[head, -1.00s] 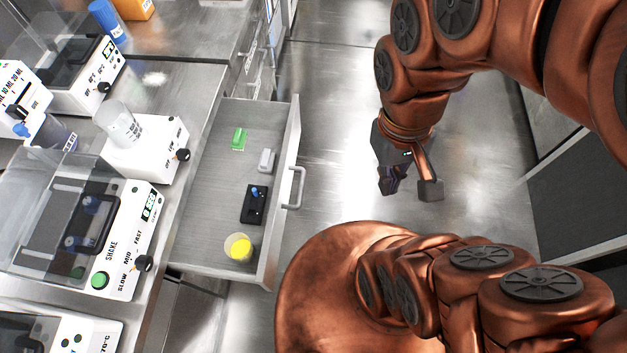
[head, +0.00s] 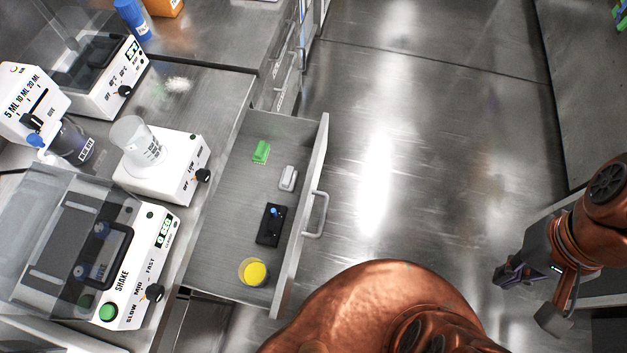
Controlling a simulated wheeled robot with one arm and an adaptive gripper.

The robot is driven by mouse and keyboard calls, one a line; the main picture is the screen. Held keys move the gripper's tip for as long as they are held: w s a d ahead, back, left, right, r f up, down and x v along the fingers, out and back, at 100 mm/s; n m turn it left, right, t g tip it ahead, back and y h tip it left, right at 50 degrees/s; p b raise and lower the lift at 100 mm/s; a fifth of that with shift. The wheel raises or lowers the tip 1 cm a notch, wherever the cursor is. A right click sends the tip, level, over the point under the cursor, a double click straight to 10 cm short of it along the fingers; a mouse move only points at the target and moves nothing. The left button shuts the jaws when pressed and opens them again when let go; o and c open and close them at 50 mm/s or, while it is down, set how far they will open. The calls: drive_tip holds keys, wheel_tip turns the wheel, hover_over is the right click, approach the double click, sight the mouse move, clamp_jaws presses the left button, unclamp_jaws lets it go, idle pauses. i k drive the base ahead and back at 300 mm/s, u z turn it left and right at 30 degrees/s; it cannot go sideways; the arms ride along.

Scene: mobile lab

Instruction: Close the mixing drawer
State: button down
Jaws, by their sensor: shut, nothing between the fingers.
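The mixing drawer (head: 222,262) is pulled out from under the metal bench at the left. Its front panel (head: 304,215) faces right and carries a grey bar handle (head: 319,214). Inside lie a green item (head: 261,151), a light grey item (head: 288,177), a black tray-like piece (head: 270,226) with a blue knob, and a cup of yellow stuff (head: 252,271). My gripper (head: 512,274) is at the lower right, shut and empty. It is well to the right of the handle and touches nothing that I can see.
A shaker (head: 125,290) with a clear lid, a small white device (head: 160,175) bearing a clear beaker (head: 137,145), and other lab devices stand on the bench. The metal floor (head: 420,170) is clear between the drawer and my gripper. A dark cabinet is at the right.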

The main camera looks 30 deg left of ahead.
sight(229, 234)
drive_tip(key=k, duration=1.05)
drive_tip(key=u, duration=2)
